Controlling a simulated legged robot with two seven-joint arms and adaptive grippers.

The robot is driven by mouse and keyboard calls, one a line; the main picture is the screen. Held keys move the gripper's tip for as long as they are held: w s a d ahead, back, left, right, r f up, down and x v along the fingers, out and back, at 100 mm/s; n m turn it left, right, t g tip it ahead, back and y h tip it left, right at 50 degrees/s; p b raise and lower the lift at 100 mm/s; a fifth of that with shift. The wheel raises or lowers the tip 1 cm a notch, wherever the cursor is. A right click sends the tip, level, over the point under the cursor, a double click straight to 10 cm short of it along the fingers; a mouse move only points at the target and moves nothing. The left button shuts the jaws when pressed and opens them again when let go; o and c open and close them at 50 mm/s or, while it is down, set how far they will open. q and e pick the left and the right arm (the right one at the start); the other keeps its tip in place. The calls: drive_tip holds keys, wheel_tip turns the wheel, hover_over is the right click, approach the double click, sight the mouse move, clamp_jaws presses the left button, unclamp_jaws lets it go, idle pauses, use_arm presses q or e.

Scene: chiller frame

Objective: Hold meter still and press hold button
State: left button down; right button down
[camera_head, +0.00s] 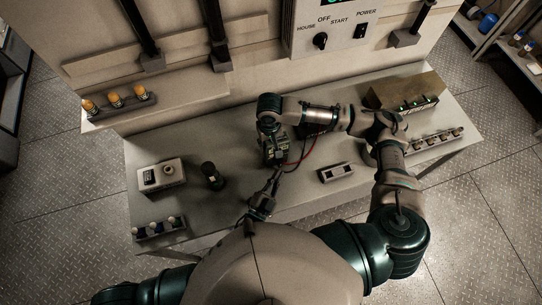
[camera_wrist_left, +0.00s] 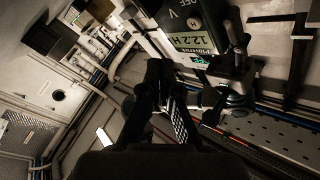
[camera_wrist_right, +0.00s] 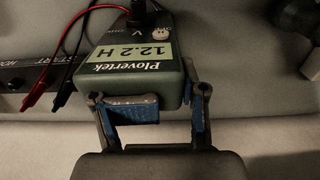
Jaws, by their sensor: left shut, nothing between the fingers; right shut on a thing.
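The dark green meter (camera_head: 275,151) is held above the bench. In the right wrist view its pale display (camera_wrist_right: 132,63) reads "12.2 H", with a small light button (camera_wrist_right: 160,33) and a dial beyond it. My right gripper (camera_wrist_right: 157,108) is shut on the meter, its blue-padded fingers on either side of the case. My left gripper (camera_head: 272,180) is shut and empty, below and apart from the meter in the head view. In the left wrist view its closed dark fingers (camera_wrist_left: 165,75) are beside the meter (camera_wrist_left: 195,38), with a visible gap.
On the bench (camera_head: 240,200) are a grey box with a dial (camera_head: 162,176), a dark cylinder (camera_head: 212,175), a small two-slot block (camera_head: 336,172) and a rack of knobs (camera_head: 159,228). Red and black leads (camera_wrist_right: 40,80) run from the meter. A control panel (camera_head: 333,25) stands behind.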

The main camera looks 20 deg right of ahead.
drive_tip(key=shift+s+d+f, duration=0.15)
drive_tip(key=shift+s+f, duration=0.1)
drive_tip(key=shift+f, duration=0.3)
use_arm(q)
drive_tip(key=shift+s, duration=0.65)
use_arm(e)
drive_tip(key=c, duration=0.8)
unclamp_jaws()
drive_tip(key=o, duration=0.6)
drive_tip(key=shift+w+d+f, duration=0.1)
drive_tip(key=shift+w, duration=0.1)
drive_tip(key=shift+c, duration=0.2)
drive_tip(key=r, duration=1.2)
drive_tip(key=shift+w+r, duration=0.15)
drive_tip(key=shift+w, duration=0.05)
use_arm(q)
drive_tip(key=shift+w+d+f, duration=0.2)
drive_tip(key=shift+w, duration=0.05)
